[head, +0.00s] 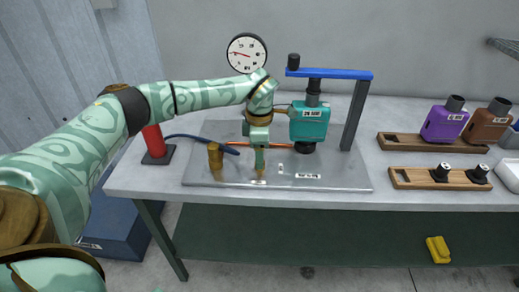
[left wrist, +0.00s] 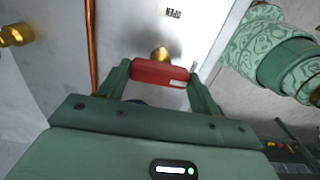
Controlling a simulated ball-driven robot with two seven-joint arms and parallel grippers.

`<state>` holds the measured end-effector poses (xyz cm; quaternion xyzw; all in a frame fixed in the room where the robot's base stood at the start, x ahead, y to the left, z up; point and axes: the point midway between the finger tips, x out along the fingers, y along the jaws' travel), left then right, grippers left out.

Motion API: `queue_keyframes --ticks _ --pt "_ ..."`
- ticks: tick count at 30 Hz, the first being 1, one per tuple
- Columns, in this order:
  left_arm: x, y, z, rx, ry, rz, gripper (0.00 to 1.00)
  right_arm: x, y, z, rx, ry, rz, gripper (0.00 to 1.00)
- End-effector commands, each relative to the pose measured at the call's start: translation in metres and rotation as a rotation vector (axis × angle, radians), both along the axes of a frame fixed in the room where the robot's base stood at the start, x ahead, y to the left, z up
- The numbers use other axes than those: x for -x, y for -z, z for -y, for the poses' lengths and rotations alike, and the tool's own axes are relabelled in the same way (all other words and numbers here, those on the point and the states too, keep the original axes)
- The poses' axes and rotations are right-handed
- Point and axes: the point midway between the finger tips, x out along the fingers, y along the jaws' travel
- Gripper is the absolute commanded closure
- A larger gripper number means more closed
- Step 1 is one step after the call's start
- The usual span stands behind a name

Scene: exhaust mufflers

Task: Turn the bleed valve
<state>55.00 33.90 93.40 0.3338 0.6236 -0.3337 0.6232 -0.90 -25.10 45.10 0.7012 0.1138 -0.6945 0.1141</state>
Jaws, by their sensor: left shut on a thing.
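My left gripper (head: 260,176) points down over the grey metal plate on the bench, near its front edge. In the left wrist view it is shut on the red bleed valve handle (left wrist: 158,72), with one finger at each end of the handle. A brass valve stem (left wrist: 160,54) shows just beyond the handle. A label reading OPEN (left wrist: 173,12) is on the plate further off. In the head view the gripper hides most of the valve. My right gripper is in neither view.
A teal muffler (head: 309,122) stands under a blue clamp bar (head: 330,73), right of my gripper. A brass post (head: 215,158) with a blue hose stands close on the left. Wooden racks (head: 440,179) lie on the right. A gauge (head: 246,53) hangs behind.

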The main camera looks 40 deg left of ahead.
Motion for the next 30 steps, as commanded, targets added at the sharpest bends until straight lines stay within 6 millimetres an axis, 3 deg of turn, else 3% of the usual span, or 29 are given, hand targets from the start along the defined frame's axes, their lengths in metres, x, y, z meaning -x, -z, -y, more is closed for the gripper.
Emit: queue_keyframes --ticks 8,30 --pt "0.000 -0.007 0.000 0.000 -0.162 0.003 0.59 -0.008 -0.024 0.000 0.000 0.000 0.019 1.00" --pt "-0.001 -0.006 0.000 0.002 -0.859 0.003 0.59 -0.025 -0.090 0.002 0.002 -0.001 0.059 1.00"
